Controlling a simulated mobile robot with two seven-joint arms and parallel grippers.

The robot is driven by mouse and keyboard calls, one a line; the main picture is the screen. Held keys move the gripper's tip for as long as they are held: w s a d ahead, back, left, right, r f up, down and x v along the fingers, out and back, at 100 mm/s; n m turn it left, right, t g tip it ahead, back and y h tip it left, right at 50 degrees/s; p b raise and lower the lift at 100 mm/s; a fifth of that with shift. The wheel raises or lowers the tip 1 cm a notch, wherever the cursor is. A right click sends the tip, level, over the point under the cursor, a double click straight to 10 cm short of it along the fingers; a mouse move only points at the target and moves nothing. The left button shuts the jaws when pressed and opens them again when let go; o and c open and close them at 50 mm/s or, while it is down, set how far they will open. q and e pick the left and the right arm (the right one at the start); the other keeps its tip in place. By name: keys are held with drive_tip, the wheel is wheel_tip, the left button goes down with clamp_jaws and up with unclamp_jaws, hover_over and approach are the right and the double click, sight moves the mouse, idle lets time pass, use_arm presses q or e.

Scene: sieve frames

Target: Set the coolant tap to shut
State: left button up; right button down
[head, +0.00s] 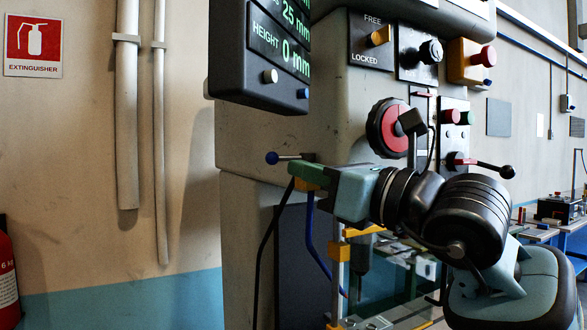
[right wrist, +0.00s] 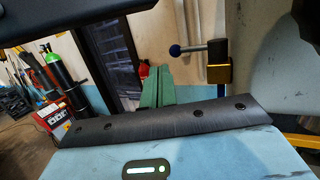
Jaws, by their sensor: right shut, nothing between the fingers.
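The coolant tap appears to be the brass valve (head: 305,185) with a thin lever ending in a blue ball (head: 272,158), on the machine's front. The lever lies about level, its ball to the left. In the right wrist view the brass body (right wrist: 217,72) and blue ball (right wrist: 175,50) stand right of the fingers. My right gripper (head: 296,170) has green fingers, shut and empty, just in front of the tap and hiding part of it. Its fingers also show in the right wrist view (right wrist: 156,85), with a gap to the ball. My left gripper is out of view.
Above hangs a display box (head: 262,50). A red-faced round knob (head: 388,128) and a black-ball lever (head: 485,165) are close to my right arm. A blue hose (head: 312,240) hangs below the tap. Open room lies left of the machine, before the wall.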

drive_tip(key=s+a+b+v, duration=0.1)
drive_tip(key=v, duration=0.7)
drive_tip(key=a+f+m+g+y+p, duration=0.1)
drive_tip(key=a+f+m+g+y, duration=0.2)
drive_tip(key=f, duration=0.5)
drive_tip(key=f+m+g+y, duration=0.1)
drive_tip(key=f+g+y, duration=0.25)
drive_tip(key=f, duration=0.35)
drive_tip(key=s+d+f+m+t+h+p, duration=0.1)
drive_tip(key=d+f+m+t+h, duration=0.3)
drive_tip(key=f+m, duration=0.75)
drive_tip(key=s+d+f+m+t+h, duration=0.1)
drive_tip(key=d+f+m+t+h, duration=0.25)
drive_tip(key=f+m+h, duration=0.6)
drive_tip(key=s+d+f+m+t+h+p, duration=0.1)
drive_tip(key=d+f+m+t+h, duration=0.25)
drive_tip(key=f+m, duration=1.05)
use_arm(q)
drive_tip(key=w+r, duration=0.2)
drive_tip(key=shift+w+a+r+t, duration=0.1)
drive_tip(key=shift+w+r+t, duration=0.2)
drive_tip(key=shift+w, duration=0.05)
use_arm(e)
drive_tip(key=s+d+f+m+g+h, duration=0.1)
drive_tip(key=s+f+m+g, duration=0.3)
drive_tip(key=s+f+g, duration=0.6)
drive_tip(key=s+f, duration=1.2)
drive_tip(key=shift+s+d+h, duration=0.2)
drive_tip(key=shift+d+h, duration=0.1)
drive_tip(key=shift+h, duration=0.05)
